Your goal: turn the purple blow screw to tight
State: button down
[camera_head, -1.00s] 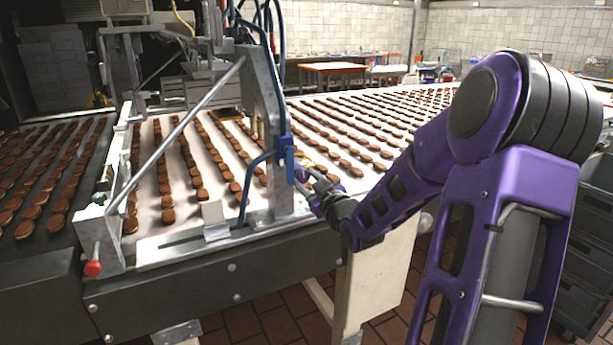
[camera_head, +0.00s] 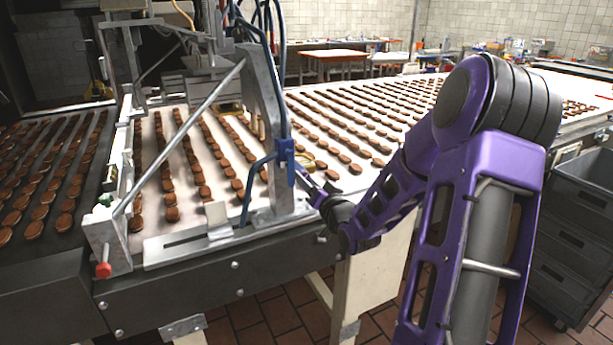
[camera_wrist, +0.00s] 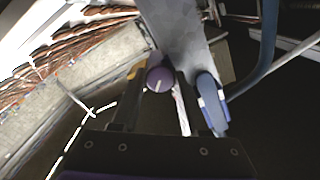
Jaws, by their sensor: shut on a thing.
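The purple blow screw (camera_wrist: 160,79) shows in the wrist view as a round purple knob with a short pale mark on its face. It sits beside the grey metal upright (camera_wrist: 178,30). My gripper (camera_wrist: 161,92) has one finger on each side of the knob and is shut on it. In the head view my gripper (camera_head: 318,192) is at the right side of the upright (camera_head: 275,130), near a blue fitting (camera_head: 286,160).
A blue fitting (camera_wrist: 212,102) and a blue hose (camera_wrist: 267,45) are close right of my gripper in the wrist view. The conveyor (camera_head: 160,245) carries many rows of brown biscuits. A red-tipped handle (camera_head: 103,270) is at front left. Dark crates (camera_head: 575,235) stand at right.

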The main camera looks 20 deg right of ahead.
jog(key=m+p, duration=0.3)
jog(key=m, duration=0.5)
jog(key=shift+r+m+p, duration=0.1)
jog(key=shift+m+p, duration=0.2)
jog(key=shift+m, duration=0.4)
jog(key=shift+c, duration=2.1)
grip_release()
